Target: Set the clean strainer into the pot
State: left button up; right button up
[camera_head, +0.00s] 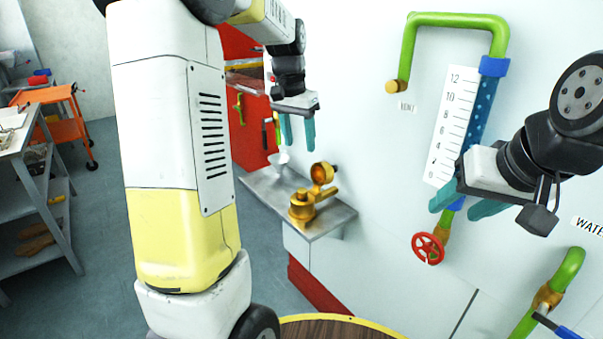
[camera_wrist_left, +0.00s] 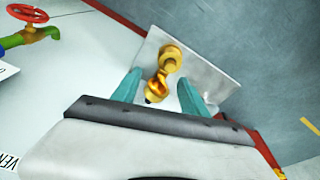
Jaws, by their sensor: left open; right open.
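A brass fitting (camera_head: 302,206) with a round base stands on a grey metal shelf (camera_head: 335,222). An open, round, orange-brown brass cup (camera_head: 322,174) shows at its top. The brass fitting (camera_wrist_left: 171,55) also shows in the left wrist view, beyond the fingers. A small white funnel-like piece (camera_head: 280,158) is at the shelf's far end. I cannot tell for sure which of these is the strainer or the pot. My left gripper (camera_head: 299,143) is open and empty, above and behind the brass fitting. My right gripper (camera_head: 453,213) is open and empty, in front of the wall gauge.
Green piping (camera_head: 460,19), a white numbered scale (camera_head: 452,125) and a red valve wheel (camera_head: 428,248) are on the wall at right. A round wooden top (camera_head: 335,328) is at the bottom. A grey rack (camera_head: 60,225) and an orange cart (camera_head: 62,130) stand at left.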

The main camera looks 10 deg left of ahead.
pick_arm(q)
jog(key=s+d+r+n+t, duration=0.1)
jog(key=s+d+t, duration=0.1)
jog(key=s, duration=1)
jog(key=s+d+r+n+t+h, duration=0.1)
jog(key=s+n+t, duration=0.1)
jog(key=s, duration=1.1)
jog(key=shift+d+r, duration=0.25)
jog(key=shift+d, duration=0.1)
